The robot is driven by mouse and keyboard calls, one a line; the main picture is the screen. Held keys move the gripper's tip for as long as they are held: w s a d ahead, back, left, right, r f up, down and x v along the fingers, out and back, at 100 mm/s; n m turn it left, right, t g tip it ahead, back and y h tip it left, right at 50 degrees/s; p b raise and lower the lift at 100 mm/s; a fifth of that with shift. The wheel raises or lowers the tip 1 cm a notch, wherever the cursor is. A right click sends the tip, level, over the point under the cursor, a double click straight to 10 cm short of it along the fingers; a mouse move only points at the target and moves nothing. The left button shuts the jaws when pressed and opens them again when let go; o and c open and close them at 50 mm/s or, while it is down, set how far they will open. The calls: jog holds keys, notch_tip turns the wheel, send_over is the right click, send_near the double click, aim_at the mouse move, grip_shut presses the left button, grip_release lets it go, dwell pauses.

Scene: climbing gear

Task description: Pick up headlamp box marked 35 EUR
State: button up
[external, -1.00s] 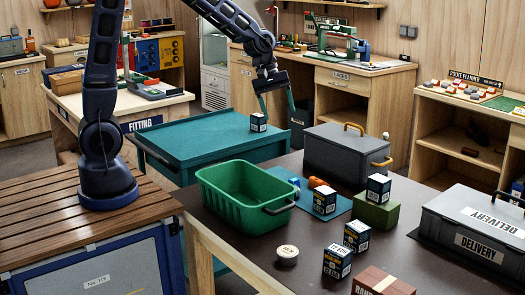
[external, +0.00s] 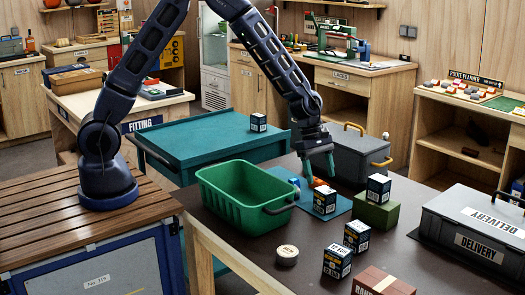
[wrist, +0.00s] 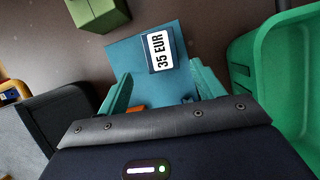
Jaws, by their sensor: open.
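A dark headlamp box whose white label reads 35 EUR (wrist: 162,50) stands on the teal mat (wrist: 118,52) in the wrist view. In the external view, a dark box (external: 325,200) stands on the same mat on the dark table. My gripper (external: 320,172) is open and empty, pointing down above the back of the mat, behind that box. In the wrist view, the box is ahead of my two green fingers (wrist: 163,76), in line with the gap between them, and apart from them.
A green crate (external: 232,188) stands left of the mat. A similar box (external: 378,187) sits on a green block (external: 375,212) at right; two more (external: 357,236) (external: 337,262) stand in front. An orange item (external: 317,183) lies near my fingers. A grey toolbox (external: 355,158) is behind.

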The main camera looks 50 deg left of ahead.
aim_at(323, 188)
jog(key=x, duration=0.4)
jog(key=shift+f, duration=0.1)
jog(key=shift+d+x, duration=0.15)
jog(key=shift+x, duration=1.15)
jog(key=shift+d+x, duration=0.15)
jog(key=shift+x, duration=1.15)
jog(key=shift+s, duration=0.2)
jog(key=c, duration=1.1)
jog(key=shift+r, duration=0.3)
